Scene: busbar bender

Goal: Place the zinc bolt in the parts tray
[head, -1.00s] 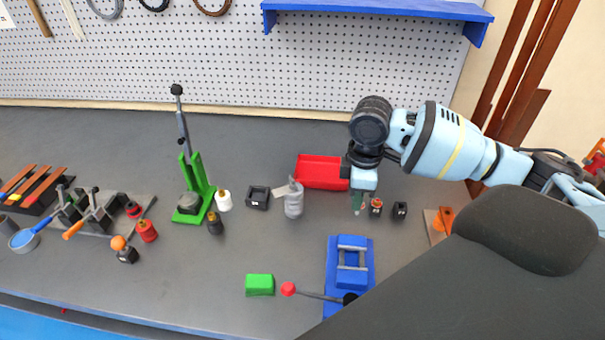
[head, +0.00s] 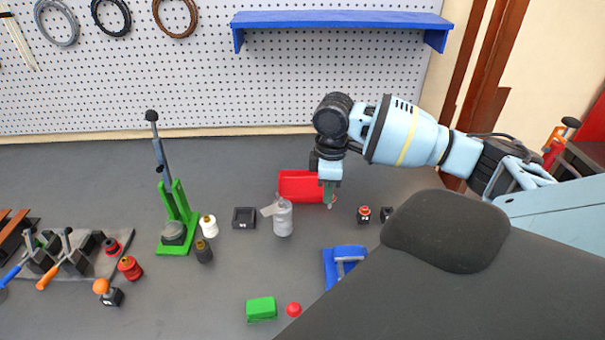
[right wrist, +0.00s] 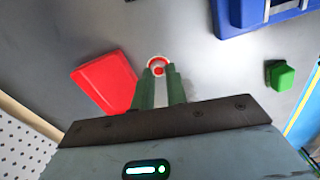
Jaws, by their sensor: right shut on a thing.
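The red parts tray (head: 298,187) is at the middle of the bench, and in the right wrist view (right wrist: 104,82) it lies just left of the fingers. My right gripper (head: 329,195) is at the tray's right end in the head view. Its green fingers (right wrist: 159,75) are shut on a small round thing with a red middle and a pale rim, which I take to be the zinc bolt (right wrist: 157,67). Its body is mostly hidden by the fingers. The fingertips look to be above the bench, beside the tray. My left gripper is out of view.
A grey bottle (head: 283,219) stands just in front of the tray. A black block with an orange top (head: 364,214) and another black block (head: 387,213) are to the right. A green lever press (head: 177,220) stands left.

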